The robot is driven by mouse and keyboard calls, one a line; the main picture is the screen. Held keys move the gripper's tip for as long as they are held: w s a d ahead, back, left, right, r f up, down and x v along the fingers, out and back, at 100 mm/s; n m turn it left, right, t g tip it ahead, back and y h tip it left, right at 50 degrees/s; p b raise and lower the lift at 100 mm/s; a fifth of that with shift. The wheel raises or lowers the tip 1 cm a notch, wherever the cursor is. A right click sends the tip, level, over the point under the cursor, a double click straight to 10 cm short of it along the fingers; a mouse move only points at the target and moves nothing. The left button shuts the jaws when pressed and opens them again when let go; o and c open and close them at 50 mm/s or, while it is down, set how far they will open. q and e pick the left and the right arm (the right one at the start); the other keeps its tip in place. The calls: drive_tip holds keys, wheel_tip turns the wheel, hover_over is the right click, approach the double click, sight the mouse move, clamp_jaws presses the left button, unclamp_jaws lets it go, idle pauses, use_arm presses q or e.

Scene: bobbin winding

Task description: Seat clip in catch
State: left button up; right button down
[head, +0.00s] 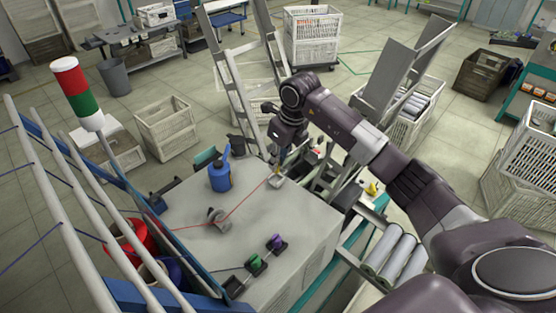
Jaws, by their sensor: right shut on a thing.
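My right gripper (284,156) reaches in from the right and points down over the far right corner of the grey machine top (288,222). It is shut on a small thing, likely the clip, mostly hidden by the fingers. A red thread (246,197) runs from the left, past a grey guide (216,216) on the top, up to a spot just under the gripper. A small pale block (276,181), possibly the catch, sits on the top just below the fingertips. I cannot tell whether the clip touches it. My left gripper is out of view.
A blue can (220,178) stands on the top, left of the gripper. Green (255,263) and purple (276,243) spools sit at the front edge. A blue frame with white rails (75,200) borders the left. Pale rolls (393,256) lie at the right.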

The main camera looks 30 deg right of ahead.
sight(279, 167)
drive_tip(key=shift+f, duration=0.2)
drive_tip(key=shift+f+b, duration=0.75)
drive_tip(key=shift+s+b+x, duration=0.25)
drive_tip(key=shift+b+x, duration=0.6)
drive_tip(key=shift+x, duration=0.25)
drive_tip(key=shift+d, duration=0.1)
drive_tip(key=c, duration=1.7)
unclamp_jaws()
drive_tip(key=shift+c, duration=0.2)
drive_tip(key=shift+v, duration=3.75)
